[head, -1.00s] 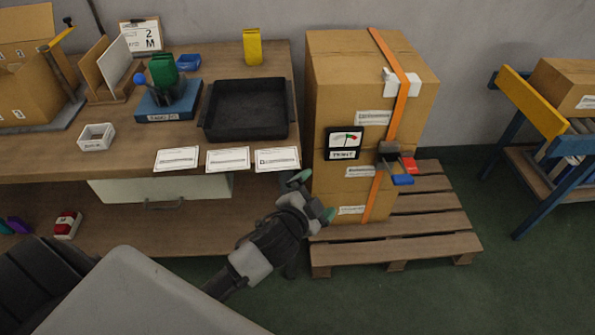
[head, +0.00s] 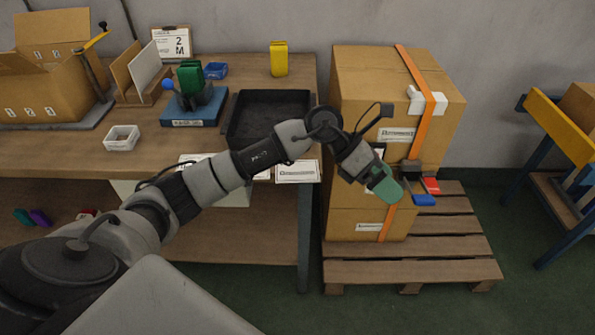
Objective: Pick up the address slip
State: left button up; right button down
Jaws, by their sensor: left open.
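Printed white slips lie along the front edge of the workbench. The right slip (head: 297,172) shows almost whole; the left slip (head: 192,159) and the middle one are mostly hidden behind my left arm. I cannot read which is the address slip. My left gripper (head: 384,187), with green fingertips, is open. It is to the right of the slips, beyond the bench's right edge and in front of the stacked cartons, and nothing shows in it. My right gripper is not in view.
Stacked cartons (head: 372,85) with an orange strap stand on a wooden pallet (head: 455,245) right of the bench. A black tray (head: 245,103), a small white bin (head: 122,138) and a blue stand (head: 193,117) are on the bench (head: 75,160).

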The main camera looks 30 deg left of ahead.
pick_arm(q)
jog(key=w+a+m+y, duration=0.1)
jog(key=w+a+y, duration=0.1)
jog(key=a+y, duration=0.65)
notch_tip(320, 180, up, 3)
jog(key=g+y, duration=0.1)
jog(key=y, duration=0.2)
send_over(302, 170)
jog(key=f, duration=0.4)
jog(key=shift+w+f, duration=0.2)
jog(key=shift+f, duration=0.15)
jog(key=f, duration=0.5)
jog(key=shift+s+f, duration=0.2)
jog(key=shift+f, duration=0.1)
jog(key=c, duration=0.8)
